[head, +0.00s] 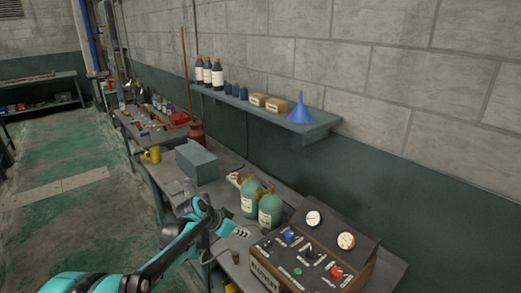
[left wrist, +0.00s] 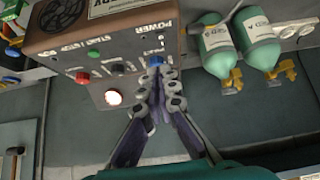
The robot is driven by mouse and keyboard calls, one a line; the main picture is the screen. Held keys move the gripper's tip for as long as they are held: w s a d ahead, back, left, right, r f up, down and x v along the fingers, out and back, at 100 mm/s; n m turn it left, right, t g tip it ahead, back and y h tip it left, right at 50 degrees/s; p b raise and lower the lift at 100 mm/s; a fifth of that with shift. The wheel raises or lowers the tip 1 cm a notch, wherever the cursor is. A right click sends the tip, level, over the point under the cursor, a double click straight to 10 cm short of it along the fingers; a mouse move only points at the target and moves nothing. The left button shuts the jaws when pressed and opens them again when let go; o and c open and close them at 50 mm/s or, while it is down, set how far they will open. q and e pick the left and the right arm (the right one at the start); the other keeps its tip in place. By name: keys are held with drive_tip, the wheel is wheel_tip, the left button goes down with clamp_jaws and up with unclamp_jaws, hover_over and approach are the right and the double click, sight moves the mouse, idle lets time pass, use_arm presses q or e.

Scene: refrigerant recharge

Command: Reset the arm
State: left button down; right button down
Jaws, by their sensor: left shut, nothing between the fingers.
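My left arm comes in from the lower left in the head view. Its gripper (head: 241,231) is over the workbench, just left of the control box (head: 262,272). In the left wrist view the gripper (left wrist: 160,78) is shut and empty. Its fingertips overlap the panel of the control box (left wrist: 105,30) beside a blue knob (left wrist: 156,61); I cannot tell whether they touch it. My right gripper is out of view.
Two green gas cylinders (head: 270,209) stand behind the gripper. A grey box (head: 197,163) and a yellow mug (head: 152,155) are farther along the bench. A wall shelf (head: 318,127) holds bottles, small boxes and a blue funnel (head: 300,112). The green floor (head: 75,220) at left is clear.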

use_arm(q)
drive_tip(key=s+a+n+y+b, duration=0.2)
drive_tip(key=s+b, duration=0.1)
drive_tip(key=s, duration=0.5)
drive_tip(key=s+a+n+y+b, duration=0.1)
drive_tip(key=s+a+n+b, duration=0.15)
drive_tip(key=s, duration=0.55)
drive_tip(key=s+a+f+n+t+y+b, duration=0.1)
drive_tip(key=s+a+f+n+b, duration=0.1)
drive_tip(key=s+f, duration=0.2)
drive_tip(key=s+a+f+n+y+b, duration=0.2)
drive_tip(key=s+a+f+n, duration=0.1)
drive_tip(key=s, duration=0.8)
drive_tip(key=shift+f+t+b, duration=0.3)
drive_tip(key=shift+f+t, duration=0.1)
drive_tip(key=shift+f, duration=0.45)
